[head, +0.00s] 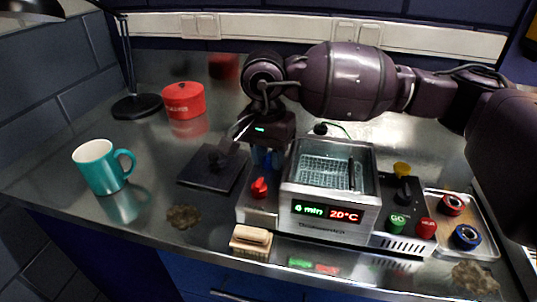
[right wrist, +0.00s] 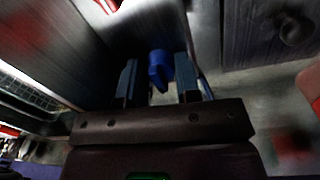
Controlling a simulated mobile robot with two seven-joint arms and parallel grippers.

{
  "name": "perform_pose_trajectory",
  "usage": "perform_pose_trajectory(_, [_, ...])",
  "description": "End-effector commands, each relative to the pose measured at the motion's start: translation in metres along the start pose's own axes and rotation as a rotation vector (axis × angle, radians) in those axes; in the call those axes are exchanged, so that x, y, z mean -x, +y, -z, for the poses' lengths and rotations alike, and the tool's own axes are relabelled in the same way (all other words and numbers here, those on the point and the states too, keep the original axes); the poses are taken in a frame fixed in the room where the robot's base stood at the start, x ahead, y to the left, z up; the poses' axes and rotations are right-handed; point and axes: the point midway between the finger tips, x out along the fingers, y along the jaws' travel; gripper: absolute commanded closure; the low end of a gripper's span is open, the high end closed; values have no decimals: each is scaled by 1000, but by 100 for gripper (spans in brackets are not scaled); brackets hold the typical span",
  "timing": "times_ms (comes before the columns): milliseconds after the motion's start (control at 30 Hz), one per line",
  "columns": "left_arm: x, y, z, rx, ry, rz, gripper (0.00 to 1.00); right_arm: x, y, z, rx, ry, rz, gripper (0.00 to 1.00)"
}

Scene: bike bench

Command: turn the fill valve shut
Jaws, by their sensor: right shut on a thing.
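The fill valve appears to be the blue knob (right wrist: 158,66), seen between the fingers in the right wrist view. It is on the left side panel of the metal bath unit (head: 328,213), behind a red knob (head: 260,188). My right gripper (head: 267,158) reaches down over it from above and is shut on it. In the head view the fingers and the gripper body mostly hide the blue knob. How far the knob is turned cannot be told. My left gripper is not in view.
The bath has a wire basket (head: 325,172) and a display reading 4 min and 20°C. A dark plate (head: 207,173) lies left of it, with a teal mug (head: 101,167), red pot (head: 184,100) and lamp base (head: 137,106) beyond. A brush (head: 250,240) lies in front.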

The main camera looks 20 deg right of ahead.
Motion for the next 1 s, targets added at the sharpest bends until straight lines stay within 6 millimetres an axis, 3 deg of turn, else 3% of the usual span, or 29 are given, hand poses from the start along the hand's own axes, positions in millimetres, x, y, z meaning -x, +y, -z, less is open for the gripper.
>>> perform_pose_trajectory(200, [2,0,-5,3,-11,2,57,0,0,0,-1,-1,-1,93])
perform_pose_trajectory(233, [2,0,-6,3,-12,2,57,0,0,0,-1,-1,-1,68])
perform_pose_trajectory(400, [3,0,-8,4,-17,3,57,0,0,0,-2,-1,-1,44])
perform_pose_trajectory(767, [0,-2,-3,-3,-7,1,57,0,0,0,-6,0,-1,44])
perform_pose_trajectory(1000, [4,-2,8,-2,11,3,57,3,1,0,-120,-5,0,44])
